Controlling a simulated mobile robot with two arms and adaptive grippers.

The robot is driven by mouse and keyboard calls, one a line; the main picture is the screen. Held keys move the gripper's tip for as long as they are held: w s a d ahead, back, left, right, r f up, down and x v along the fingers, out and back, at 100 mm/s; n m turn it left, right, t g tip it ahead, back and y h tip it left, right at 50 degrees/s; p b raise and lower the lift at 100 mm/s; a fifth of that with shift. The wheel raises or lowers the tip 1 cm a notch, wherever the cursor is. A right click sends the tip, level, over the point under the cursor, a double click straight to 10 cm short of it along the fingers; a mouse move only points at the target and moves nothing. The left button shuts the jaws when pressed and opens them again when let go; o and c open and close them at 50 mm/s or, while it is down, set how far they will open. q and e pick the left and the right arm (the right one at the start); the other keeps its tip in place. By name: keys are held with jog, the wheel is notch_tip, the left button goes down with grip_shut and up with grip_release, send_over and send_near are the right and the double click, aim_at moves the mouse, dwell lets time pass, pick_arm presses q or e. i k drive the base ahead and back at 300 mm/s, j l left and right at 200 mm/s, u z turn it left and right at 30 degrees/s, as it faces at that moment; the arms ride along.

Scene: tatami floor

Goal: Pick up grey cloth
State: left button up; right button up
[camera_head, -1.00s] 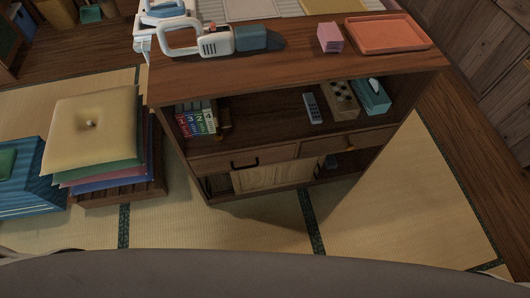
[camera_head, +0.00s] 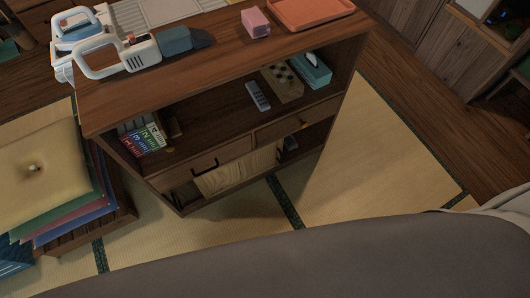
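I cannot make out a grey cloth for certain in the head view. A large smooth grey surface fills the bottom of the view, and I cannot tell whether it is cloth or part of my own body. Neither of my grippers is in view.
A wooden cabinet (camera_head: 225,78) stands ahead, with a handheld vacuum (camera_head: 140,55), a pink block (camera_head: 255,22) and an orange tray (camera_head: 308,12) on top. Its shelf holds books, a remote (camera_head: 258,96) and a tissue box (camera_head: 312,70). Stacked cushions (camera_head: 45,160) are left. Tatami (camera_head: 370,150) is clear at right.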

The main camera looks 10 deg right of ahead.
aim_at(290, 144)
jog(key=z, duration=2.65)
jog(key=u, duration=1.95)
jog(key=z, duration=0.6)
jog(key=i+l+z, duration=0.15)
jog(key=i+z, duration=0.15)
jog(key=i, duration=0.15)
jog(key=i+z, duration=0.3)
jog(key=i, duration=0.2)
